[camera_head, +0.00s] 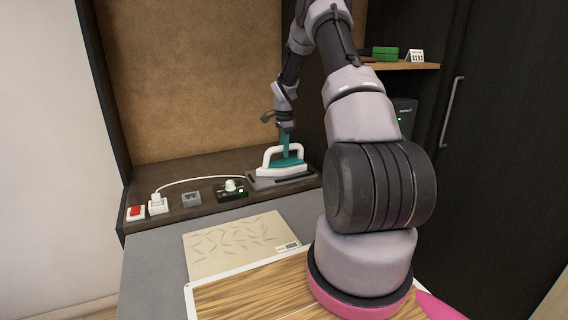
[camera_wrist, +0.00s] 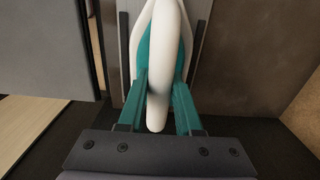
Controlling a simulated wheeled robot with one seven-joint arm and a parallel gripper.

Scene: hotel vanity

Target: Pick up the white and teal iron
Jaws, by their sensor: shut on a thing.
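The white and teal iron (camera_head: 272,160) sits on a dark rest plate (camera_head: 262,185) on the brown shelf, with its white handle on top. In the wrist view the white handle (camera_wrist: 163,70) runs between the two teal fingers of my gripper (camera_wrist: 160,115), with the iron's teal body (camera_wrist: 148,62) behind it. My gripper (camera_head: 287,152) reaches down onto the iron from above in the head view. The fingers are shut on the handle. Whether the iron's sole touches the plate is hidden.
A white cord (camera_head: 190,181) runs left from the iron to a white plug (camera_head: 157,203). A red switch (camera_head: 136,211), a grey socket (camera_head: 191,198) and a dark box with a white knob (camera_head: 231,187) line the shelf.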

